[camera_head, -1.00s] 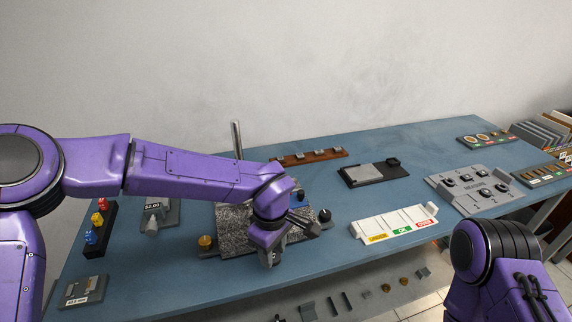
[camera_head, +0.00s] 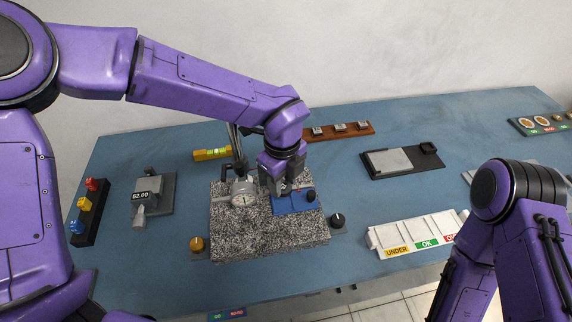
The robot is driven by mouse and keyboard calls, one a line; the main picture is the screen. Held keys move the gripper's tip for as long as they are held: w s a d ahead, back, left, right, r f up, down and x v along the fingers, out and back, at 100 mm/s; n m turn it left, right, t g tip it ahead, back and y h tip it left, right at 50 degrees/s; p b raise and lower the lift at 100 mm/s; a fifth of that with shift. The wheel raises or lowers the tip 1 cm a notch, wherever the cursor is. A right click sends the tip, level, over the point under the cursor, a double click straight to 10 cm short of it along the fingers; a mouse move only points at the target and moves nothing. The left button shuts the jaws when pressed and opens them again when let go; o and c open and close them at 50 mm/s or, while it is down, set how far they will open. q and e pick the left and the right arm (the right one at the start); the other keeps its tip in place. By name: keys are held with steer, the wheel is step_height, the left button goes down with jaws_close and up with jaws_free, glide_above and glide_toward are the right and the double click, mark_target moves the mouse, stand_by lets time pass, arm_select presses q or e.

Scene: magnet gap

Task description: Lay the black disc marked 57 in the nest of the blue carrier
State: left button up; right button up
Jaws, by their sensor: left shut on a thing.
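The blue carrier (camera_head: 288,206) lies on the speckled granite block (camera_head: 235,236), toward its back right. A black knob (camera_head: 310,195) is at its right end. My left gripper (camera_head: 275,190) points down at the carrier's left part and hides the nest area there. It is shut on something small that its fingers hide. I cannot make out the black disc marked 57, and no number is readable. My right arm shows at the right, but its gripper is out of view.
A dial gauge (camera_head: 243,194) stands close left of the gripper, on a stand. Knobs (camera_head: 197,244) and (camera_head: 338,220) flank the block. A sorting tray (camera_head: 415,232) marked UNDER and OK is to the right.

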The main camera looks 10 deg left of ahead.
mark_target(282, 202)
arm_select(q)
steer(key=shift+s+r, duration=0.1)
stand_by(0.3)
steer(key=shift+a, duration=0.1)
steer(key=shift+f+b, duration=2.45)
steer(key=shift+f, duration=0.4)
steer(key=shift+f, duration=0.15)
steer(key=o, duration=1.1)
steer(key=shift+c, duration=0.2)
steer(key=c, duration=0.5)
steer(key=shift+c, duration=0.2)
